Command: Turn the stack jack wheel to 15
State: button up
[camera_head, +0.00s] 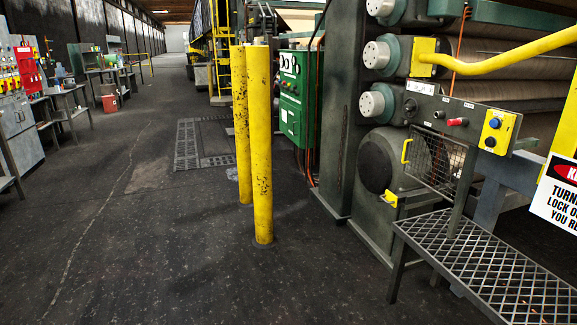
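No part that I can identify for sure as the stack jack wheel shows, and no number 15 can be read. The large machine frame (345,120) stands at the right. On its side is a round housing with a dark disc (376,165); I cannot tell whether it turns. A small control panel (455,118) beside it carries a red knob (457,122), a black knob (410,106) and a yellow box with a blue button (495,129). A green cabinet with gauges (293,98) stands farther back. My gripper is not in view.
Yellow posts (261,150) stand in front of the green cabinet. A metal grating platform (490,262) and a yellow pipe (500,52) lie at the right. Benches (68,100) and electrical cabinets (17,120) line the left. The dark floor (120,240) between is clear.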

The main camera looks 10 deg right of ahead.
aim_at(408, 107)
jog(key=i+j, duration=0.1)
jog(key=i, duration=1.4)
jog(key=i+j+z, duration=0.1)
jog(key=i+z, duration=0.4)
jog(key=i+j+z, duration=0.3)
jog(key=i+z, duration=0.2)
jog(key=i+j+z, duration=0.8)
jog(key=j+z, duration=0.2)
